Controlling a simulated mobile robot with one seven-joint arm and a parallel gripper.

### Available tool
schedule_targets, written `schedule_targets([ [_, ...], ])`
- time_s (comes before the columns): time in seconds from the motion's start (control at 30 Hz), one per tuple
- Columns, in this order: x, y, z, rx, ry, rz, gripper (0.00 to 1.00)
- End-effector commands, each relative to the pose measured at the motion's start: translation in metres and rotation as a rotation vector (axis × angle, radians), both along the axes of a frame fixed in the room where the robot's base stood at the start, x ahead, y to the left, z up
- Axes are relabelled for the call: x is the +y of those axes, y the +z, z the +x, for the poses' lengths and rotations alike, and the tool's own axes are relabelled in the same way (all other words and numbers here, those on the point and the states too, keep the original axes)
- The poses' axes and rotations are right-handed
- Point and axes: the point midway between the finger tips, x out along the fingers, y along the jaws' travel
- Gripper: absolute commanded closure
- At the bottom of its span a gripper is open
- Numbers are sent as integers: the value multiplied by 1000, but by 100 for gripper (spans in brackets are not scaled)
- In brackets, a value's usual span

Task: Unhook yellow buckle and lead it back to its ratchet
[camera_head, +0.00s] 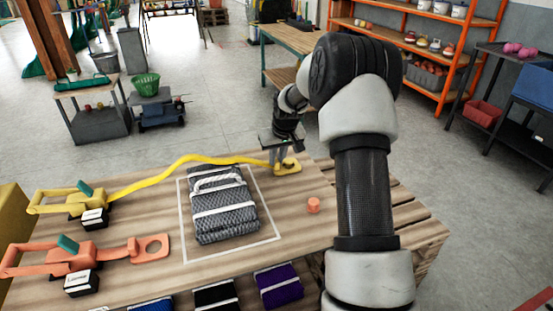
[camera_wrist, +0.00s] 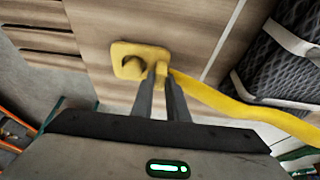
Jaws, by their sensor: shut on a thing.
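The yellow buckle (camera_head: 289,168) is a flat plate with a hole, at the right end of the yellow strap (camera_head: 170,164). It also shows in the wrist view (camera_wrist: 124,51). My gripper (camera_head: 279,163) is shut on the buckle at its strap end, with the fingers (camera_wrist: 161,78) pointing at the table. The strap runs left, past the far end of a grey net bundle (camera_head: 226,222), to the yellow ratchet (camera_head: 78,203) at the table's left side.
An orange ratchet (camera_head: 66,262) with its orange buckle (camera_head: 151,248) lies nearer on the left. A short orange peg (camera_head: 313,205) stands right of the bundle. White lines frame the bundle on the wooden table (camera_head: 290,235). More nets (camera_head: 278,285) lie at the near edge.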

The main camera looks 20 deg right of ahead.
Motion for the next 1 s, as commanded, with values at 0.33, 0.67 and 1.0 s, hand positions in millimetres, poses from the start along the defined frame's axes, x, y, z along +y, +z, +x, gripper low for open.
schedule_targets([
  [0.33, 0, 8, 0, -2, 0, 0, 100],
  [0.67, 0, 12, 1, -2, 0, 0, 100],
  [1.0, 0, 33, 1, -2, 0, 0, 100],
])
